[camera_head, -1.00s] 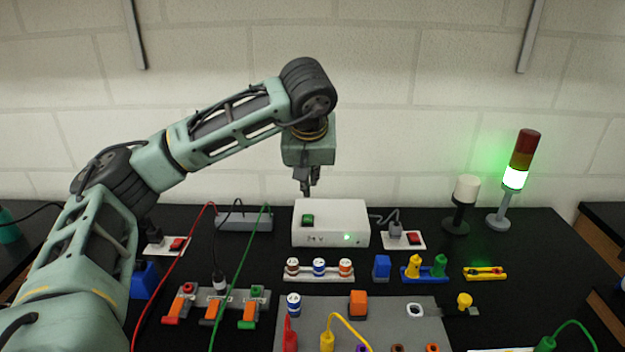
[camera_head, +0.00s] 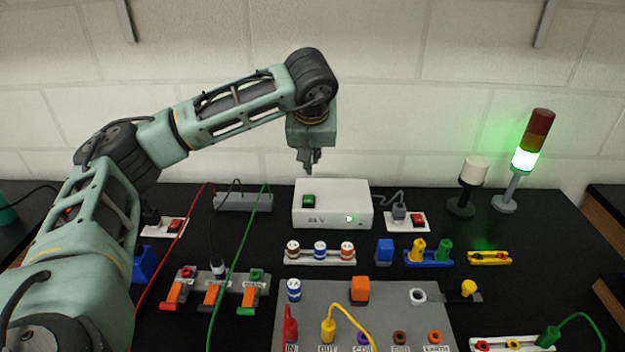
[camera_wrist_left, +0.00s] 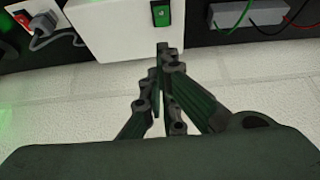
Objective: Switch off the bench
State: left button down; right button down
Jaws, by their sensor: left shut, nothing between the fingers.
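The white 24 V power supply box (camera_head: 331,217) stands at the back middle of the bench, with a green rocker switch (camera_head: 308,201) and a lit green lamp (camera_head: 349,218) on its front. My left gripper (camera_head: 309,168) is shut and empty, pointing down just above the box's back edge in the head view. In the left wrist view the shut fingertips (camera_wrist_left: 163,48) show close to the green switch (camera_wrist_left: 161,15); whether they touch the box cannot be told. The signal tower (camera_head: 525,158) glows green at its lower segment. My right gripper is out of view.
Red switches sit on white plates at right (camera_head: 418,220) and left (camera_head: 175,225). A plug and cable (camera_head: 399,210) join the right plate. Fuse holders (camera_head: 320,252), a lever block (camera_head: 213,290) and a grey panel (camera_head: 390,300) with cables fill the front. A white beacon (camera_head: 470,186) stands at right.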

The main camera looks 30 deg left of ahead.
pick_arm(q)
jog(key=p, duration=0.1)
send_over(313, 194)
jog(key=f, duration=0.5)
jog(key=shift+s, duration=0.2)
jog(key=shift+s+d+f+p, duration=0.15)
jog(key=shift+f+p, duration=0.1)
jog(key=shift+f, duration=0.35)
jog(key=shift+s+d+f+p, duration=0.1)
jog(key=shift+f+p, duration=0.1)
jog(key=shift+f, duration=0.35)
jog(key=shift+s+d+f, duration=0.1)
jog(key=shift+s+f, duration=0.1)
jog(key=shift+f, duration=0.5)
jog(key=shift+f, duration=0.1)
jog(key=shift+s+d+f+b, duration=0.15)
jog(key=shift+s+f+b, duration=0.1)
jog(key=shift+f+b, duration=0.35)
jog(key=shift+s+d+r, duration=0.15)
jog(key=shift+r, duration=0.2)
jog(key=shift+w+a+f, duration=0.1)
jog(key=shift+w+a, duration=0.35)
jog(key=shift+w, duration=0.25)
